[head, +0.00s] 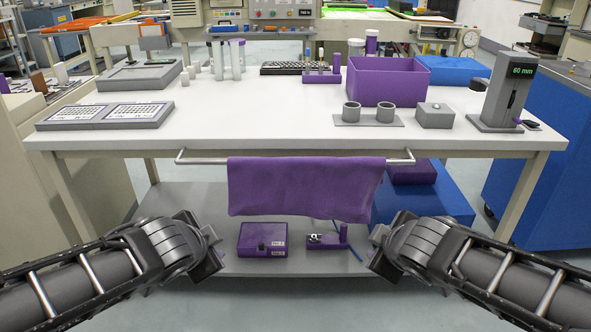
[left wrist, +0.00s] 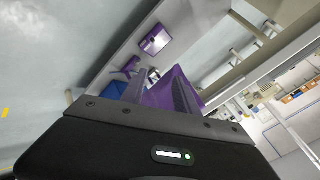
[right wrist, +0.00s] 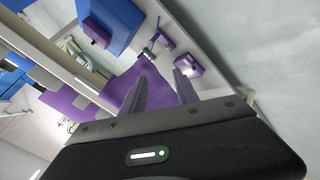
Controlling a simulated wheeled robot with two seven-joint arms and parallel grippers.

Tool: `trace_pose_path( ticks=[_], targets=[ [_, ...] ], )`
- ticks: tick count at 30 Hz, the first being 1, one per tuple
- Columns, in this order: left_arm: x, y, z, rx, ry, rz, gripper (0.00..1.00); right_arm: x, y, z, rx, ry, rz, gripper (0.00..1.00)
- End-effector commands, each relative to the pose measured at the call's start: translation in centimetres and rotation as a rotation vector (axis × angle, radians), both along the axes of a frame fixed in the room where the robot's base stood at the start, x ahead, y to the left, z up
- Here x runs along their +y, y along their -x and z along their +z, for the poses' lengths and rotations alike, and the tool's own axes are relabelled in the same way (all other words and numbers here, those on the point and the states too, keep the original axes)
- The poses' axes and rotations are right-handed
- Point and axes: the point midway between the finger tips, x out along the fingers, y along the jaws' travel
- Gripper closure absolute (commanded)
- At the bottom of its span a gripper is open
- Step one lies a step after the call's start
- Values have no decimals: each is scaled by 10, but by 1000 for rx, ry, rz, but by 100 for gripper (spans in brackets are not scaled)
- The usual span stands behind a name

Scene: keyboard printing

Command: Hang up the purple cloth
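The purple cloth (head: 305,187) hangs draped over the metal rail (head: 200,159) along the front edge of the white table. It covers most of the rail's middle and right part, and its lower edge hangs free. My left gripper (head: 212,256) is low and to the left of the cloth, apart from it. My right gripper (head: 378,257) is low and to the right, also apart from it. In the left wrist view the two fingers stand apart, with the cloth (left wrist: 168,90) beyond them. In the right wrist view the fingers are also apart and the cloth (right wrist: 138,84) lies beyond.
The white table (head: 260,122) carries a purple bin (head: 385,82), a grey gauge (head: 503,90), small grey cups and trays. A lower shelf (head: 190,205) holds a purple box (head: 262,240) and a small purple tool. Blue and purple boxes sit behind my right gripper.

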Motion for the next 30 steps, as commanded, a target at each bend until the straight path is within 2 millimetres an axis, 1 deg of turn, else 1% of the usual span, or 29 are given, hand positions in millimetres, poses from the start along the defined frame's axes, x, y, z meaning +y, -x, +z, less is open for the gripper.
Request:
trace_pose_path(
  ticks=[13, 16, 17, 20, 21, 22, 23, 24, 26, 27, 29, 30],
  targets=[
    [0, 0, 0, 0, 1, 1, 64, 0, 0, 0, 0, -1, -1, 64],
    [-4, -2, 2, -10, 14, -7, 64, 4, -2, 2, -9, -14, 7, 64],
    [-7, -3, 3, -15, 27, -12, 64, 7, -2, 3, -15, -26, 12, 64],
    [-24, -5, 5, -33, 117, -26, 64, 24, -4, 5, -32, -117, 27, 64],
    [-33, -5, 5, -38, 176, -28, 64, 33, -5, 5, -37, -176, 29, 64],
    [-41, -5, 0, -30, 228, -28, 64, 42, -5, 0, -30, -228, 30, 64],
    [-51, -6, -9, -12, 288, -25, 64, 52, -5, -9, -12, -288, 27, 64],
    [-64, -6, -25, 20, 375, -12, 64, 65, -6, -25, 22, -374, 14, 64],
    [-79, -6, -57, 86, 503, 31, 64, 81, -6, -57, 87, -503, -28, 64],
    [-87, -6, -80, 132, 583, 73, 64, 89, -5, -80, 133, -581, -69, 64],
    [-95, -2, -120, 206, 692, 155, 64, 97, -2, -120, 207, -689, -151, 64],
    [-98, 2, -148, 256, 755, 222, 64, 99, 2, -148, 256, -753, -219, 64]
  ],
)
